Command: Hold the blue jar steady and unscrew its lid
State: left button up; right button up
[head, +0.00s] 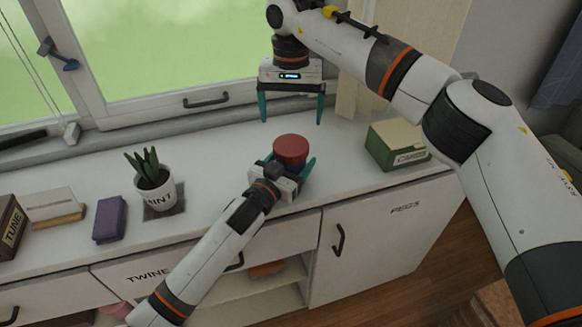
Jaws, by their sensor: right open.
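A round red lid (291,148) shows on the white counter. The jar body under it is hidden behind my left gripper, so I cannot see its blue colour. My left gripper (289,168) reaches in from the front at jar height, with a teal finger on each side of the jar. Whether the fingers press on the jar cannot be told. My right gripper (291,121) points down above and a little behind the lid in the picture. Its two teal fingers are wide apart with nothing between them.
A potted plant (154,188) stands on the counter (222,165) to the left, with a purple box (109,219) and a tune box (10,226) farther left. A green box (394,148) stands to the right. The window (180,50) is behind.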

aim_at(291, 145)
pick_arm(q)
jog(key=c, duration=1.5)
pick_arm(e)
jog(key=shift+c, duration=1)
pick_arm(q)
grip_shut()
pick_arm(e)
jog(key=m, duration=1.9)
jog(key=shift+m, duration=0.4)
jog(key=m, duration=1.3)
jog(key=shift+m, duration=0.3)
jog(key=m, duration=0.7)
pick_arm(q)
jog(key=shift+f, duration=0.1)
pick_arm(e)
jog(key=m, duration=0.6)
jog(key=shift+m, duration=0.4)
jog(key=m, duration=0.6)
jog(key=shift+m, duration=0.4)
jog(key=shift+f, duration=4)
